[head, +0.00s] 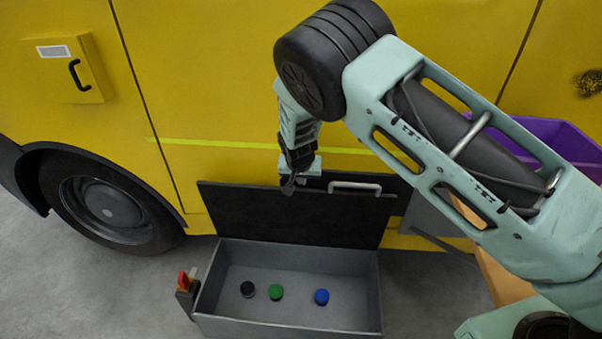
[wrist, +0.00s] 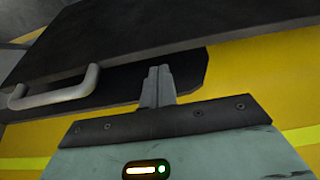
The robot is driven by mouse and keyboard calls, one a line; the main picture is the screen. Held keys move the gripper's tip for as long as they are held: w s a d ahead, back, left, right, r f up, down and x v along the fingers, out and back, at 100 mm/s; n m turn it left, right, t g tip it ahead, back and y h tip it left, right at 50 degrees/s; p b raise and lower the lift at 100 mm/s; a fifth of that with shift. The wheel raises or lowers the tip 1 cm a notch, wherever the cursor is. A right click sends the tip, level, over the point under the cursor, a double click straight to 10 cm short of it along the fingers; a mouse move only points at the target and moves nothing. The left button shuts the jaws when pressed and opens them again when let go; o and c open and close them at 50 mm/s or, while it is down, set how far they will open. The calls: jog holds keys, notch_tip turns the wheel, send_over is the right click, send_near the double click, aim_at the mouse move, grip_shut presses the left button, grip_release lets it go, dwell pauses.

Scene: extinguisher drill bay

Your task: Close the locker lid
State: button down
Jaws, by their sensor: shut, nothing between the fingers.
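The grey locker (head: 214,290) stands open on the floor against the yellow vehicle. Its dark lid (head: 290,218) is raised nearly upright at the back, with a pale bar handle (head: 355,187) near its top edge. The lid (wrist: 190,40) and handle (wrist: 60,90) also show in the wrist view. My gripper (head: 288,188) is shut and empty, at the lid's top edge, left of the handle. In the wrist view its fingers (wrist: 157,80) are together in front of a dark panel. I cannot tell whether they touch the lid.
Black (head: 248,289), green (head: 276,292) and blue (head: 322,296) round pieces lie inside the locker. A red-topped latch or switch (head: 185,283) is at its left side. A purple bin (head: 545,140) stands at the right. The floor left of the locker is clear.

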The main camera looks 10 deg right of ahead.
jog(key=shift+x, duration=1.45)
